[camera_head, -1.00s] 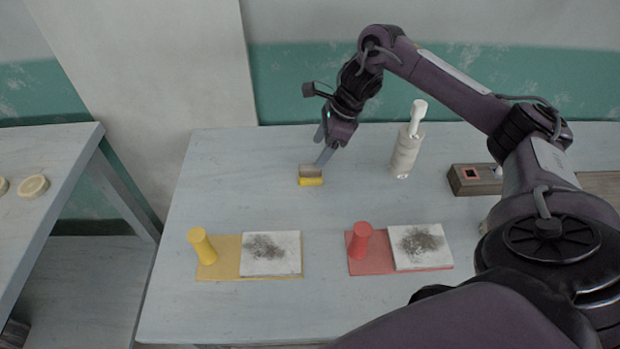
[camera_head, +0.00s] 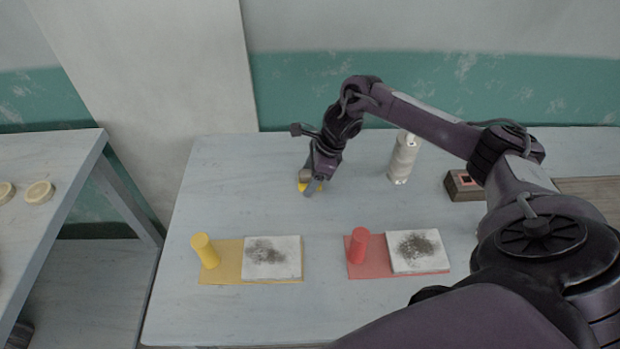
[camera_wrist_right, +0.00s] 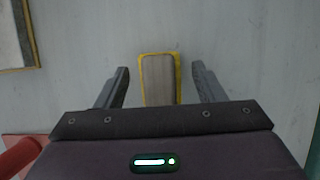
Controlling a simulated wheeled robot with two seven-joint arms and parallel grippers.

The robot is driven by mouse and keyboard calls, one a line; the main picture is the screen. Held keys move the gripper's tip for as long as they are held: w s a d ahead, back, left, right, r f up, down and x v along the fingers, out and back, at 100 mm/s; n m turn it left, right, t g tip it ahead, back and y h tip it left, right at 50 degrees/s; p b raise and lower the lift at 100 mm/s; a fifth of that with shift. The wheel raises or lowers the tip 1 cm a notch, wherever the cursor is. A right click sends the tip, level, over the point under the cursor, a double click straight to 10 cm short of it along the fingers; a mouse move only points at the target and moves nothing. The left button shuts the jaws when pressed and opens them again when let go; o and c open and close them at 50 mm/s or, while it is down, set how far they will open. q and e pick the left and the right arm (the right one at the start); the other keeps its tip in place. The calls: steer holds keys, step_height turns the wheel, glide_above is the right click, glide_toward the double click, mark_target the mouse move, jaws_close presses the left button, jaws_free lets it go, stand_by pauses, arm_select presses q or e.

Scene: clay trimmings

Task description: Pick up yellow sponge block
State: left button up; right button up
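The yellow sponge block (camera_head: 303,187) lies on the table toward its back, with a greyish-brown layer on top. In the right wrist view, the sponge block (camera_wrist_right: 158,80) shows its grey top with a yellow rim, between the two fingers. My right gripper (camera_head: 312,190) is over the block and partly hides it in the head view. In the wrist view my right gripper (camera_wrist_right: 160,84) is open, with a gap between each finger and the block. My left gripper is not in view.
A yellow mat (camera_head: 222,272) with a yellow cylinder (camera_head: 206,251) and a smudged white tile (camera_head: 285,270) is at front left. A red mat (camera_head: 368,268) with a red cylinder (camera_head: 358,246) and another tile is to its right. A white bottle-like roll (camera_head: 402,160) stands behind.

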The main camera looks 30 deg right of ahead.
steer(key=c, duration=0.9)
steer(key=shift+r, duration=0.1)
steer(key=shift+c, duration=0.2)
step_height(320, 180, up, 8)
steer(key=shift+w+f+b, duration=0.15)
steer(key=shift+f+b, duration=0.05)
steer(key=shift+b, duration=0.45)
step_height(320, 180, up, 12)
steer(key=p, duration=0.4)
steer(key=shift+r+p, duration=0.15)
steer(key=shift+p, duration=0.2)
